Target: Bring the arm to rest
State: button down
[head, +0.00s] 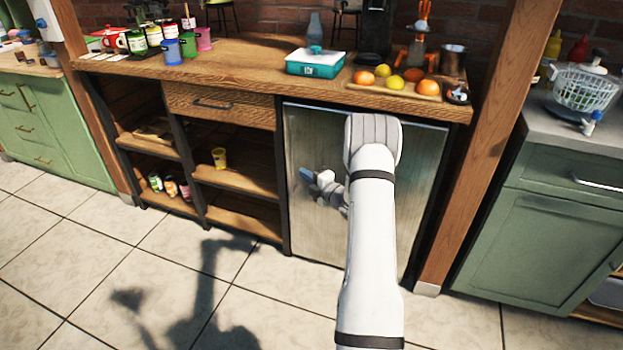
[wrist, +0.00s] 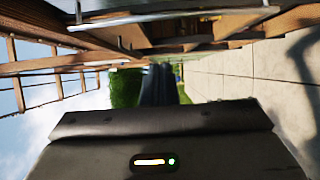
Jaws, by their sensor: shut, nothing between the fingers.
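My arm (head: 370,230) reaches forward from the bottom of the head view and bends down in front of the metal cabinet door under the wooden counter. My gripper (head: 307,175) hangs left of the arm, in front of that door, pointing left, and appears empty. In the wrist view, its dark body fills the bottom and the narrow shut fingers (wrist: 159,84) stand together in the middle. Part of the wrist is hidden behind the arm.
The wooden counter (head: 250,60) above carries mugs, jars, a teal box (head: 315,62) and fruit on a board. Open shelves to the left hold a yellow cup (head: 219,158) and several jars. A wooden post (head: 487,140) stands right. The tiled floor (head: 120,270) is clear.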

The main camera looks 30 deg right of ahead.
jog(key=shift+v, duration=1.65)
